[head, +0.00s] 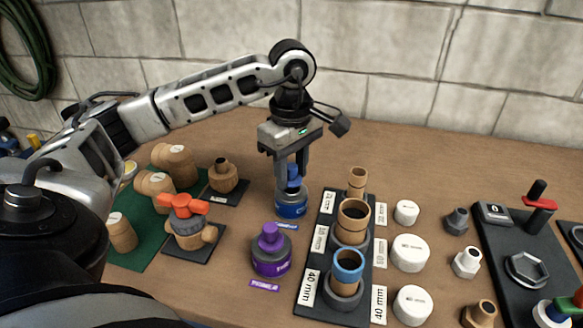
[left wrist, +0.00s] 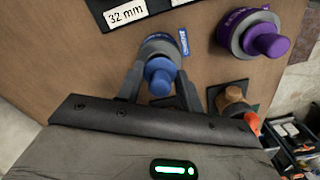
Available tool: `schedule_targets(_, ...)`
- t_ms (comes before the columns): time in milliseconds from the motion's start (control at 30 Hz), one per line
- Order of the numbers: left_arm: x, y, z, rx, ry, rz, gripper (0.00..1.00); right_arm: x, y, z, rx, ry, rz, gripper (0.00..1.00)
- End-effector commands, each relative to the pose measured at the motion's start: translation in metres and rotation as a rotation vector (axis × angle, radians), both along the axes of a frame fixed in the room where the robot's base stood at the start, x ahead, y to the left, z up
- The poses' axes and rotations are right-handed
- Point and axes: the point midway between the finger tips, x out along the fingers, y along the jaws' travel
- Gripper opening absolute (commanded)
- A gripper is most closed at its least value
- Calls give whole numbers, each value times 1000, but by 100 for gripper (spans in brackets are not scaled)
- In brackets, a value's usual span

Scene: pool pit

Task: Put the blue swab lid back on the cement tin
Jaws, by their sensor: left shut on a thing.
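My left gripper (head: 292,188) reaches down from above, shut on the blue swab lid (head: 293,174), with a finger on each side of its knob. The blue cement tin (head: 291,207) stands upright on the bench directly beneath. In the left wrist view the blue knob (left wrist: 160,76) shows between the fingers, with the tin's grey shoulder (left wrist: 158,46) behind it. The lid is over the tin's mouth; I cannot tell whether it is seated or slightly above. My right gripper is not in view.
A purple-lidded tin (head: 271,253) stands just in front. A black rack (head: 322,255) with upright pipe fittings is close on the right, then white caps (head: 409,252). A valve with an orange handle (head: 187,222) and wooden fittings (head: 174,163) stand left. A block wall (head: 430,60) is behind.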

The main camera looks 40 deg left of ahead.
Motion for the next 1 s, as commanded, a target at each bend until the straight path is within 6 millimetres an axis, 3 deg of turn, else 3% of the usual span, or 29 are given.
schedule_targets(33, 0, 0, -3, 0, 0, 0, 22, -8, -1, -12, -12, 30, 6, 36)
schedule_targets(300, 0, 0, -11, 0, 0, 0, 22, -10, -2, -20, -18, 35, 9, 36)
schedule_targets(1000, 0, 0, -17, 0, 0, 0, 22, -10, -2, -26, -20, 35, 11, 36)
